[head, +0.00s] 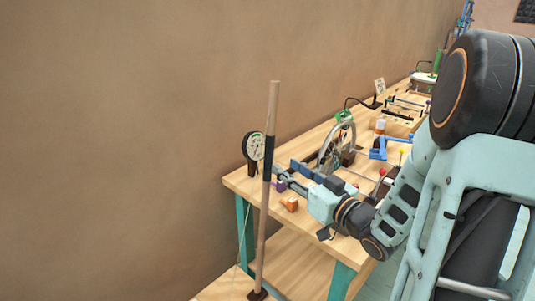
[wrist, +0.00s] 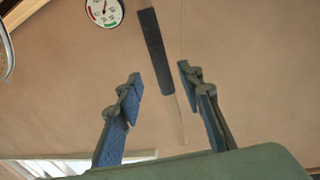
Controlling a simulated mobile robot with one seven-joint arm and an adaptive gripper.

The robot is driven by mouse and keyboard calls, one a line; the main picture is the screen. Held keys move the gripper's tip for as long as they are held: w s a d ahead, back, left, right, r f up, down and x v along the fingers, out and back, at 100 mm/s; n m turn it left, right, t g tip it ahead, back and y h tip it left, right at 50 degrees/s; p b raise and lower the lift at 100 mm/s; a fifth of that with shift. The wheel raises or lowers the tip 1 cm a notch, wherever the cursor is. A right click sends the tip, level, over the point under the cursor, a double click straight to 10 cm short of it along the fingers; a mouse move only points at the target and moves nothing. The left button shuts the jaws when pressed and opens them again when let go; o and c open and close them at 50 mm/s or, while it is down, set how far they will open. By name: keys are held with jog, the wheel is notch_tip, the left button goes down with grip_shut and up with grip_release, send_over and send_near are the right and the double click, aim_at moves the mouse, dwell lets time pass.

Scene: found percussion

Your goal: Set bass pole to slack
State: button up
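The bass pole (head: 273,105) is a long wooden stick with a black grip (head: 268,158). It stands nearly upright with a slight tilt at the near end of the workbench, its foot on a small dark base (head: 257,294). My gripper (head: 284,176) is open and empty, its blue-padded fingers just right of the pole near the black grip. In the wrist view the grip (wrist: 151,42) shows beyond and between the open fingertips (wrist: 160,72); I see no contact. A thin string (head: 240,235) runs left of the pole. A round dial gauge (head: 254,147) stands behind it.
The wooden workbench (head: 235,182) holds an orange block (head: 290,204), a metal wheel (head: 337,143), a blue part (head: 380,150) and several small devices farther back. The wall is behind. Space left of the pole is free.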

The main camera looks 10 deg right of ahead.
aim_at(272, 157)
jog(key=x, duration=0.9)
jog(key=shift+f, duration=0.1)
jog(key=shift+c, duration=0.4)
grip_shut()
